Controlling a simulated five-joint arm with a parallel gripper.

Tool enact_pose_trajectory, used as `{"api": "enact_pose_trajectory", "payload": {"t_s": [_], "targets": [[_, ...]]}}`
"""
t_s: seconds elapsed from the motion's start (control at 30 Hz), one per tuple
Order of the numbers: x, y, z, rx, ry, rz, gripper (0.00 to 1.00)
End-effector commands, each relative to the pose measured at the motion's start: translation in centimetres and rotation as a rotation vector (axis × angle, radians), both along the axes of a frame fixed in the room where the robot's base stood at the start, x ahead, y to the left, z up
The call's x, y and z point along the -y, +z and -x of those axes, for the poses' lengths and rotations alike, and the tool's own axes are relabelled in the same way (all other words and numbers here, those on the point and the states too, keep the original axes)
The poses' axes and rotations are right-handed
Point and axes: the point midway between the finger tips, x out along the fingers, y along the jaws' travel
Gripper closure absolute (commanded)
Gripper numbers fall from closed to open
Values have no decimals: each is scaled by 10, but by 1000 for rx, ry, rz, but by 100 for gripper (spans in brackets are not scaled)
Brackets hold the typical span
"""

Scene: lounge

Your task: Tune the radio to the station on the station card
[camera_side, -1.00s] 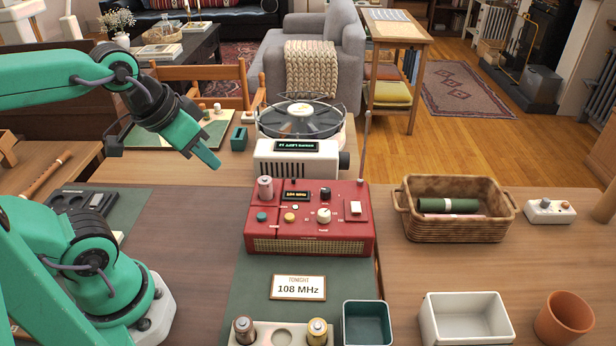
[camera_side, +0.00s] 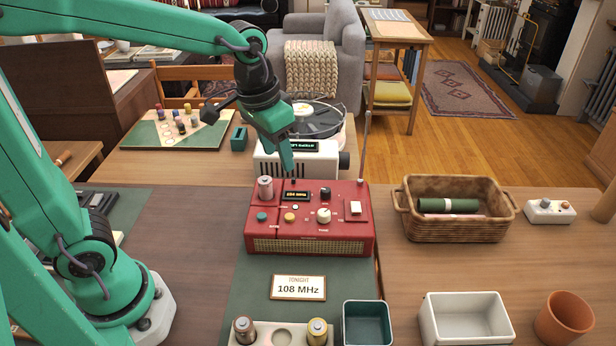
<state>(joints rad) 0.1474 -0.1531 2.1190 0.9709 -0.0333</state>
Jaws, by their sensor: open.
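The red radio (camera_side: 310,228) stands on the table with several knobs on its top panel. A small dark display (camera_side: 296,196) with yellow digits is at its back left; the digits are too small to read surely. A white knob (camera_side: 323,215) sits right of the middle and a black knob (camera_side: 325,193) behind it. The station card (camera_side: 298,288) in front of the radio reads "TONIGHT 108 MHz". My gripper (camera_side: 288,172) is open and empty, pointing down just above the radio's back left, near the display. It appears apart from the knobs.
A silver cylinder (camera_side: 265,188) stands on the radio's left corner. A wicker basket (camera_side: 456,230) stands to the right. A battery holder (camera_side: 262,336) and a dark green tray (camera_side: 367,308) are in front.

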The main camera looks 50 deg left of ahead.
Motion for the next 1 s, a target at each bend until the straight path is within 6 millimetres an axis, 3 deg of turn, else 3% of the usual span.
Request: {"api": "enact_pose_trajectory", "payload": {"t_s": [0.3,0.5,1.0], "targets": [[31,-37,-45,-119,-49,-20,51],[48,-61,-64,-175,-71,-32,51],[56,-76,-72,-202,-82,-39,51]]}}
